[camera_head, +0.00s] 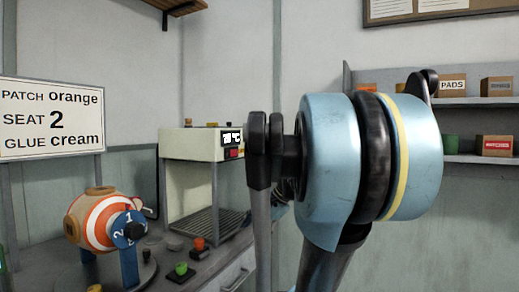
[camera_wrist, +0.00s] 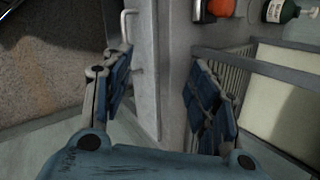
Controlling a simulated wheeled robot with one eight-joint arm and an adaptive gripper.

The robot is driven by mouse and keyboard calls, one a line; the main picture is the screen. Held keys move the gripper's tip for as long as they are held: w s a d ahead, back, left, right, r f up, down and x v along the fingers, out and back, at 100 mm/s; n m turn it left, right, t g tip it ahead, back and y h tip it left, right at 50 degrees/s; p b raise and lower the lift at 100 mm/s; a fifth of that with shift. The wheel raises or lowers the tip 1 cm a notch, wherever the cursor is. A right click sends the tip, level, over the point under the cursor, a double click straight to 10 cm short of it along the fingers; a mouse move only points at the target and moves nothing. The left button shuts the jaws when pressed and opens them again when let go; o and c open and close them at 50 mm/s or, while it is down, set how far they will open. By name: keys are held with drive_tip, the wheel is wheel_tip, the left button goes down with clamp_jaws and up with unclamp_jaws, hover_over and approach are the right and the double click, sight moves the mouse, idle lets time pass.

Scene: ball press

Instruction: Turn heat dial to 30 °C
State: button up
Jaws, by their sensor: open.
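The cream heater box (camera_head: 190,145) stands on the bench in the head view, with an open wire-sided space below it. Its front carries a small lit display (camera_head: 232,137), whose digits are too small to read surely, and a red part (camera_head: 235,153) beneath. I cannot make out the heat dial; my arm covers the area right of the display. In the wrist view my gripper (camera_wrist: 160,80) is open, with nothing between its blue-padded fingers. It is over the bench edge, left of a grey wire rack (camera_wrist: 285,75).
A striped ball (camera_head: 90,218) sits in a blue stand with a numbered dial (camera_head: 128,230). A sign (camera_head: 50,118) reads patch orange, seat 2, glue cream. A dark bottle (camera_wrist: 281,11) lies near the rack.

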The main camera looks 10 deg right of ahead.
drive_tip(key=w+d+r+m+t+y, duration=0.3)
drive_tip(key=w+r+m, duration=0.4)
drive_tip(key=w+r, duration=0.65)
drive_tip(key=m+t+y, duration=0.4)
drive_tip(key=m+y, duration=0.1)
drive_tip(key=m, duration=0.3)
approach(259, 145)
drive_tip(key=x, duration=0.3)
drive_tip(key=shift+x, duration=3.35)
drive_tip(key=shift+w+d, duration=0.1)
drive_tip(key=c, duration=1.1)
